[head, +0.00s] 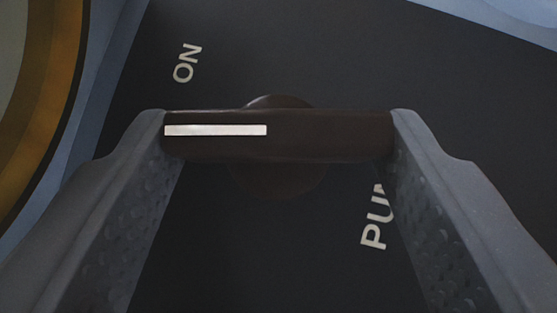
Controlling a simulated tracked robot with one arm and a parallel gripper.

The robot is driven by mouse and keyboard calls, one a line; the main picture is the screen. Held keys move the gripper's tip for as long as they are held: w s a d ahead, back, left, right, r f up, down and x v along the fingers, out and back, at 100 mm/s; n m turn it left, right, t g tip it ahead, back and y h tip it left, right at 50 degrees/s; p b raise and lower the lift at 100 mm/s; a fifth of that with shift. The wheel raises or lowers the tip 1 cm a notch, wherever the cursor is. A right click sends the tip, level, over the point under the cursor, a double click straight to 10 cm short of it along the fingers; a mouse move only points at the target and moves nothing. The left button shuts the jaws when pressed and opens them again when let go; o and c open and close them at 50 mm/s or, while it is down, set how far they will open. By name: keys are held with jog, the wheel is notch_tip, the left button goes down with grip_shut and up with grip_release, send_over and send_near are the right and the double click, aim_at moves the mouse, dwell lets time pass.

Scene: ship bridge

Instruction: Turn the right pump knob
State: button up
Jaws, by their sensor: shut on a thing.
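A dark brown pump knob (320,140) shows in the middle of the head view. Its bar-shaped grip lies level across the picture on a round base. A white line marks the left half of the bar. My gripper (279,137) is shut on the knob, with one finger at each end of the bar. The fingers hide part of the panel lettering. I cannot tell from this view whether this is the right one of several knobs.
The dark panel (270,250) behind the knob carries a tilted "ON" label (187,63) at upper left and a partly hidden label starting "PU" (376,220) at lower right. A brass-coloured ring (62,80) curves along the left edge. Blue-grey surface borders the panel.

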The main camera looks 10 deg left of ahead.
jog(key=r+p, duration=0.1)
jog(key=p, duration=0.2)
jog(key=shift+w+m+h, duration=0.15)
jog(key=shift+m+h, duration=0.15)
jog(key=p, duration=0.4)
jog(key=shift+m+h+p, duration=0.3)
jog(key=shift+m, duration=0.1)
jog(key=shift+f+p, duration=0.35)
jog(key=shift+p, duration=0.55)
jog(key=shift+f, duration=0.1)
jog(key=o, duration=1)
jog(key=shift+s, duration=0.2)
jog(key=shift+a, duration=0.1)
